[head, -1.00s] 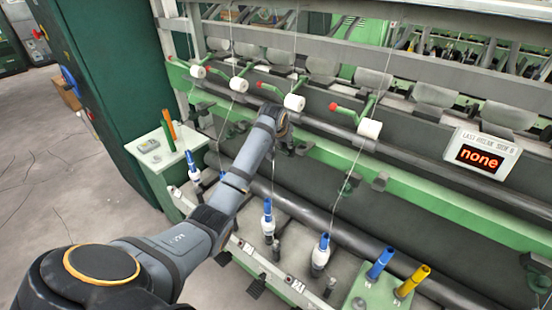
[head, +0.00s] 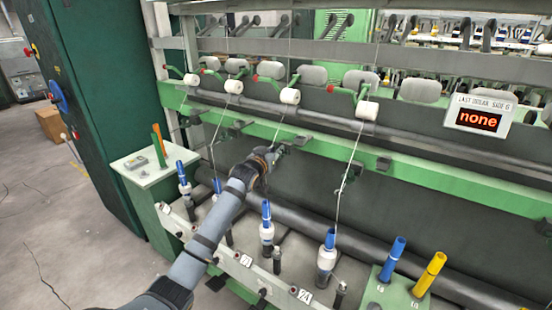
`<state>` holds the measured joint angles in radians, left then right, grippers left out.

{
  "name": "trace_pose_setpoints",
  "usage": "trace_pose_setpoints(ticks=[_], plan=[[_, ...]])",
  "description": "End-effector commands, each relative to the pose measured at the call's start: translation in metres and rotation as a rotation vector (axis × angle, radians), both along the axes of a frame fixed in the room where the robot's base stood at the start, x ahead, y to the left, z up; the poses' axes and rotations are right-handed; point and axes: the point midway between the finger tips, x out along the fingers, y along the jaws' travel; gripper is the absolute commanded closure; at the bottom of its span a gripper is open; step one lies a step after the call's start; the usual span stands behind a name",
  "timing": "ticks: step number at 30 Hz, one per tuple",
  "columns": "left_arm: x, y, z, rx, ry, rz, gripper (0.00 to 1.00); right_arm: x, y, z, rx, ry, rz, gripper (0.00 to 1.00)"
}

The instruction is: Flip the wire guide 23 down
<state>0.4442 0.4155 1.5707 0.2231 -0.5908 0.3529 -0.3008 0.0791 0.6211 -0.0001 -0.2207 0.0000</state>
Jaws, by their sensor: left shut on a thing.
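My left arm reaches up from the bottom left. Its left gripper (head: 277,152) is at the green rail, shut on the small wire guide (head: 286,146) above the position labelled 23. The gripper covers much of that guide, so its exact angle cannot be told. The label 23 (head: 246,260) is on the front rail below, beside a spindle with a blue-topped white bobbin (head: 266,226). A thread runs down from the white roller (head: 290,96) towards this guide. My right gripper is not in view.
A thread (head: 352,150) hangs to the right of my gripper. A display reading "none" (head: 479,120) is at the right. A small side table (head: 130,165) stands left.

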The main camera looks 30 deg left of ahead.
Motion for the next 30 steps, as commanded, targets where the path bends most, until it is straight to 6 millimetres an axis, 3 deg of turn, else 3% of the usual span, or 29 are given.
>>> trace_pose_setpoints(ticks=[1,6,23,24,28,30], plan=[[-0.001,0.0,-0.008,-0.001,-0.017,0.0,1.0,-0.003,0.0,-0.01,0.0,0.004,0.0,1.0],[-0.002,0.0,-0.009,-0.006,-0.068,0.001,1.0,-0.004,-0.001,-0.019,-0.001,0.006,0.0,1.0],[-0.003,0.0,-0.009,-0.009,-0.094,0.001,1.0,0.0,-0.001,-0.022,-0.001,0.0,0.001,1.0],[-0.003,0.0,-0.009,-0.009,-0.094,0.001,0.74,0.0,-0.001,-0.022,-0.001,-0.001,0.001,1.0],[-0.003,0.0,-0.008,-0.009,-0.094,0.001,0.56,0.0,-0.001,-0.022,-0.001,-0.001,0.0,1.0],[-0.003,0.0,-0.008,-0.009,-0.095,0.001,0.54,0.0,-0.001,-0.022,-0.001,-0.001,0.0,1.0]])
